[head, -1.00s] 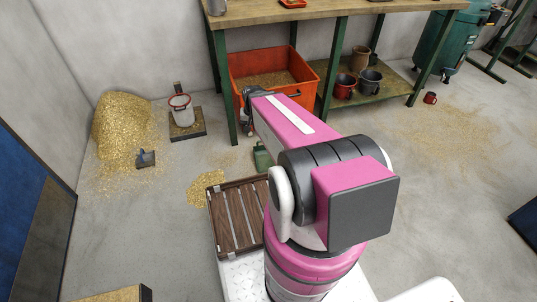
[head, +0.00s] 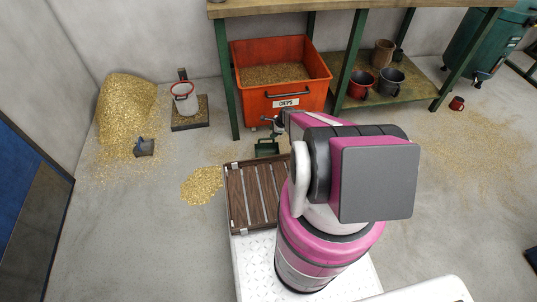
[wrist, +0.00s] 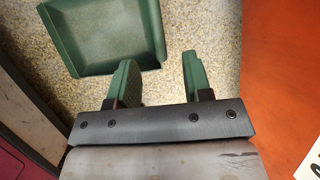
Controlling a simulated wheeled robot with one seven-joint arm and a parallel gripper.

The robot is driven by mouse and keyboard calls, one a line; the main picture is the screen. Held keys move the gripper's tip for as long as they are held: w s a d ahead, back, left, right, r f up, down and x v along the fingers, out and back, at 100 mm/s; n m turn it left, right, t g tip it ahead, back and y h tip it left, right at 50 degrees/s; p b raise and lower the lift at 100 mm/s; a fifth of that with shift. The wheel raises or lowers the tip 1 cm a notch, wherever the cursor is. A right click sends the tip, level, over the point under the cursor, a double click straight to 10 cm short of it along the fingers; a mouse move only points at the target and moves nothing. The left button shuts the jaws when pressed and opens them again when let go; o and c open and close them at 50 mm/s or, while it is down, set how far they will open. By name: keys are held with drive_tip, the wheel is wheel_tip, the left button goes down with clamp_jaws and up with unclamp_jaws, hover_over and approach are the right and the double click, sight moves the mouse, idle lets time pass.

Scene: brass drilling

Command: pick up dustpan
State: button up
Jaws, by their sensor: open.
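The dustpan (head: 267,149) is green and lies on the floor in front of the orange bin, just past my slatted wooden deck. In the wrist view its open pan (wrist: 105,35) fills the upper left, with chips on the floor around it. My gripper (wrist: 160,70) is open, its two green-padded fingers apart with bare speckled floor between them. The pan lies ahead and left of the fingertips, and I see nothing held. In the head view my gripper (head: 277,126) is small, just behind the pan and partly hidden by my arm. I cannot make out the dustpan's handle.
The orange chips bin (head: 282,85) stands close by my gripper; its wall (wrist: 280,70) fills the wrist view's right side. A workbench leg (head: 227,80) is left of it. A chip pile (head: 127,105) and a grey scoop-like thing (head: 144,147) lie left.

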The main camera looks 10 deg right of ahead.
sight(267, 139)
drive_tip(key=x, duration=0.8)
drive_tip(key=shift+s+a+f, duration=0.1)
drive_tip(key=shift+a+f, duration=0.2)
drive_tip(key=shift+f, duration=0.05)
drive_tip(key=shift+c, duration=0.4)
clamp_jaws()
